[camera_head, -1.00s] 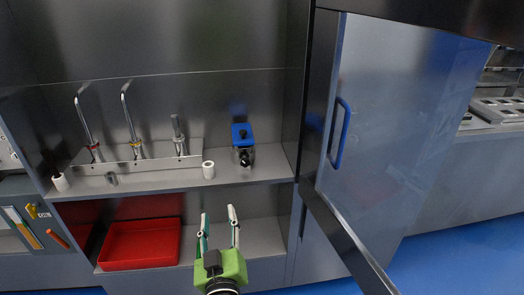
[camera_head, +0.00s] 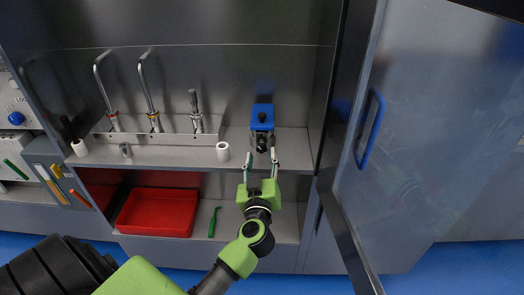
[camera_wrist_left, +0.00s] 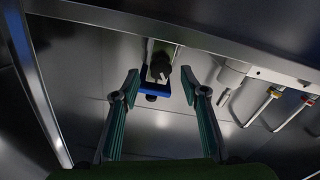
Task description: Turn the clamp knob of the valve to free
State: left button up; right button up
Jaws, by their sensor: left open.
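The valve is a blue block (camera_head: 262,112) on a grey body, standing at the right of the upper shelf. My right gripper is out of view.
Metal taps (camera_head: 155,122) stand on a bracket left of the valve, with a white cylinder (camera_head: 222,151) nearer. Below are a red tray (camera_head: 158,235) and a green tool (camera_head: 213,222). An open door (camera_head: 430,150) with a blue handle stands at the right.

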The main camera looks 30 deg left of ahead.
aim_at(261, 149)
pick_arm(q)
jog(key=shift+x, duration=1.75)
jog(key=shift+s, duration=0.1)
jog(key=c, duration=1.1)
jog(key=shift+r, duration=0.15)
